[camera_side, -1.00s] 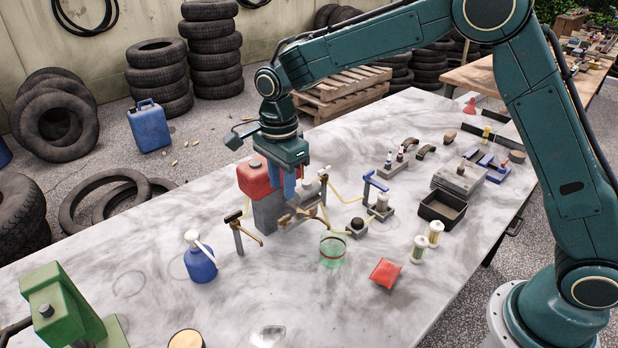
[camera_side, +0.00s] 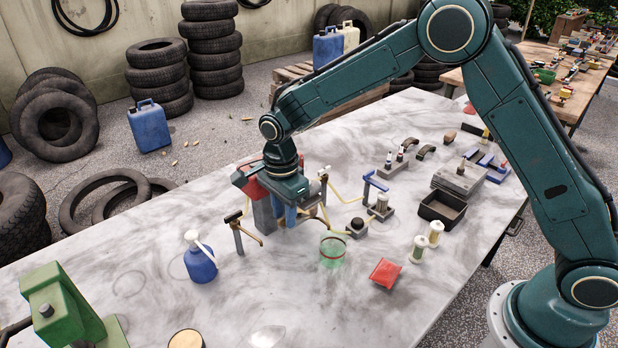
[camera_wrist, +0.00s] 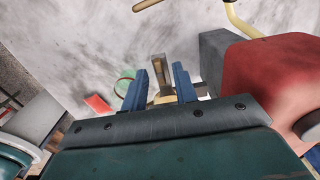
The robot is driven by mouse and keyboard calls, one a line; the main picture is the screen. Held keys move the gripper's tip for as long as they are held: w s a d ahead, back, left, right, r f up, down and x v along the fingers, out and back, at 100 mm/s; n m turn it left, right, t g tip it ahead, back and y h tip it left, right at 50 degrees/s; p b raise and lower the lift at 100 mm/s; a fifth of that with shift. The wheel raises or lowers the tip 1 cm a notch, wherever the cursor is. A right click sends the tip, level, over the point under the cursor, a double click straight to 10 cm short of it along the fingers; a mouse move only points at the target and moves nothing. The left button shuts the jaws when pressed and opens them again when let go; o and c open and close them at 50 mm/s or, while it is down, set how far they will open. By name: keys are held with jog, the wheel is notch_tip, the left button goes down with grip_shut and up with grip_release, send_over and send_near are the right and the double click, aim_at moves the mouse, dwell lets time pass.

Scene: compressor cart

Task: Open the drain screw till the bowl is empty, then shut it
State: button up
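My gripper (camera_side: 284,222) points down beside the red and grey block (camera_side: 263,212), its blue fingers low near the bench. In the wrist view my gripper (camera_wrist: 162,80) is open, its fingers apart. A brownish metal piece (camera_wrist: 161,66) shows between or just beyond them, with a pale rounded part below; I cannot tell whether either is touched. The drain screw and its bowl cannot be made out clearly in the side view, where my gripper covers that spot. A green clear cup (camera_side: 332,252) stands on the bench to the right; its rim shows in the wrist view (camera_wrist: 121,88).
A T-handled stand (camera_side: 238,230) and a blue bottle (camera_side: 200,262) stand left of my gripper. A blue-topped stand (camera_side: 372,186) and a small base with a white cylinder (camera_side: 381,205) are to the right.

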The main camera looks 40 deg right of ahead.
grip_shut()
jog(key=shift+n, duration=0.4)
jog(key=n, duration=0.6)
jog(key=shift+n, duration=0.4)
jog(key=n, duration=0.4)
jog(key=shift+n, duration=2.2)
